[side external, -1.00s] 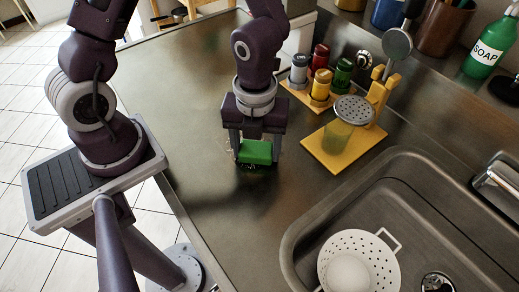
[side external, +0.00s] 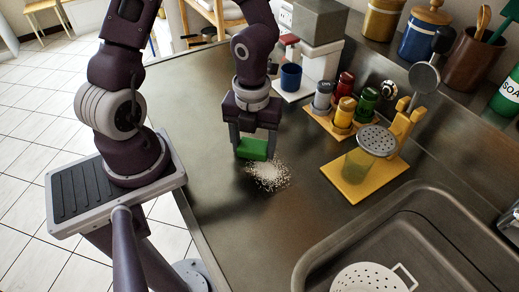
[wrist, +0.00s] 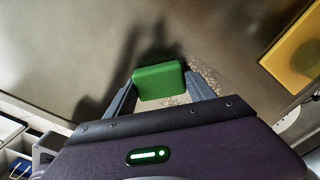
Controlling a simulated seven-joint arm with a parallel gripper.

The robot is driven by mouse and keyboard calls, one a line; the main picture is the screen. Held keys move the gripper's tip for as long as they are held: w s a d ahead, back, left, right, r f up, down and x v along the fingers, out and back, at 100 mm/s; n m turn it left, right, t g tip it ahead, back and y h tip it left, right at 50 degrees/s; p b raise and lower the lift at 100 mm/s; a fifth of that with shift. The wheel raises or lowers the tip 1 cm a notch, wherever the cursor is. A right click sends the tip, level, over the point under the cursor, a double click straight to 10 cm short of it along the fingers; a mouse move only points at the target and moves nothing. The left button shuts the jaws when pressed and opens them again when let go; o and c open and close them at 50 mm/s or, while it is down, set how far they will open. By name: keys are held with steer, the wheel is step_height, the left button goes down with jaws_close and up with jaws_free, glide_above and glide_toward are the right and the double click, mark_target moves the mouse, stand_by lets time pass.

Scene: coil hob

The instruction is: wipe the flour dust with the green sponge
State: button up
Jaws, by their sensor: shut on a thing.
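The green sponge (side external: 253,147) is a small block held between the fingers of my gripper (side external: 253,155). My gripper is shut on it and points down over the counter. The white flour dust (side external: 269,175) is a speckled patch on the counter, just in front and to the right of the sponge in the side view. In the wrist view the sponge (wrist: 159,82) sits between the fingertips, with flour dust (wrist: 179,99) showing below it and by the right finger. I cannot tell whether the sponge touches the counter.
The sink (side external: 420,235) is at front right. The counter left of my gripper is clear.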

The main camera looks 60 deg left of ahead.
mark_target(265, 150)
steer(key=shift+w+a+r, duration=0.1)
steer(key=shift+w+r, duration=0.15)
steer(key=shift+w, duration=0.1)
steer(key=shift+w+d, duration=0.35)
steer(key=shift+d, duration=1.3)
steer(key=shift+d+f, duration=0.25)
steer(key=shift+d, duration=3.85)
steer(key=shift+s+a+r, duration=0.1)
steer(key=shift+a, duration=3.05)
steer(key=shift+a+r, duration=0.15)
steer(key=shift+a, duration=1)
steer(key=shift+a+f, duration=0.2)
steer(key=shift+a, duration=0.1)
steer(key=shift+a+r, duration=0.15)
steer(key=shift+a, duration=0.65)
steer(key=shift+a+r, duration=0.4)
steer(key=shift+r, duration=3.35)
